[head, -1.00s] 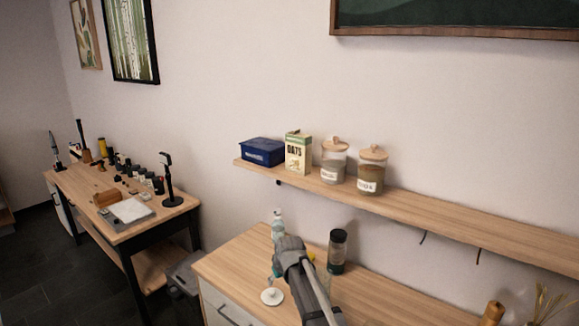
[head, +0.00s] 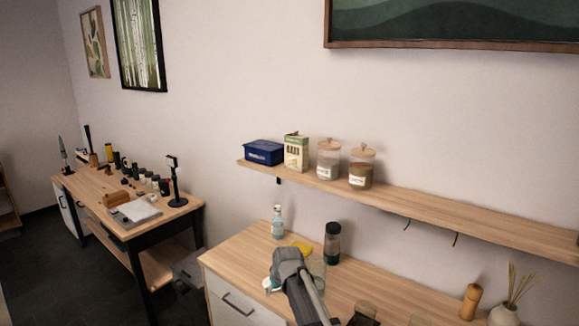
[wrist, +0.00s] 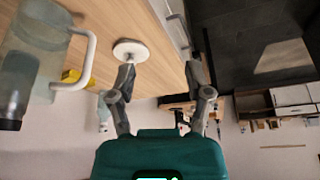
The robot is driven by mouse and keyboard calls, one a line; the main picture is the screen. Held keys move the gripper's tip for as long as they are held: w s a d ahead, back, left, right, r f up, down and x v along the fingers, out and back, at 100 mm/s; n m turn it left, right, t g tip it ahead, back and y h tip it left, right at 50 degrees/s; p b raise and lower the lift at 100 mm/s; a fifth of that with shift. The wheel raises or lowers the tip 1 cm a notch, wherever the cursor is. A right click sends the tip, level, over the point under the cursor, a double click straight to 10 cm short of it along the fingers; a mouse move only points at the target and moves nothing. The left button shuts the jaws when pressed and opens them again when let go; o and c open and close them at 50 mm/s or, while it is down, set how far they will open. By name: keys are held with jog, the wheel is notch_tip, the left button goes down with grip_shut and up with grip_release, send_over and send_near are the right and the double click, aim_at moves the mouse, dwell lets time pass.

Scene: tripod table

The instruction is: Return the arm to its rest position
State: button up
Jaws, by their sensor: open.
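My arm (head: 290,278) reaches over the wooden counter (head: 235,255) in the head view; its own links hide the fingers there. In the wrist view, which looks upside down, my gripper (wrist: 160,76) has its two fingers wide apart with nothing between them. A white round disc (wrist: 131,50) lies on the counter near the left fingertip in that view. In the head view the arm covers most of the disc.
A clear jug (wrist: 35,50), a yellow item (head: 302,248), a clear bottle (head: 278,224) and a dark jar (head: 332,243) stand close to my arm. The wall shelf (head: 420,205) holds a box, a carton and two jars. A pepper mill (head: 469,301) stands right.

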jog(key=s+d+f+m+g+h, duration=0.1)
jog(key=s+d+m+g, duration=0.3)
jog(key=s+d, duration=1.7)
jog(key=shift+s+f+m+h, duration=0.25)
jog(key=shift+s+m+h, duration=0.45)
jog(key=shift+s+m, duration=0.35)
jog(key=shift+w, duration=0.1)
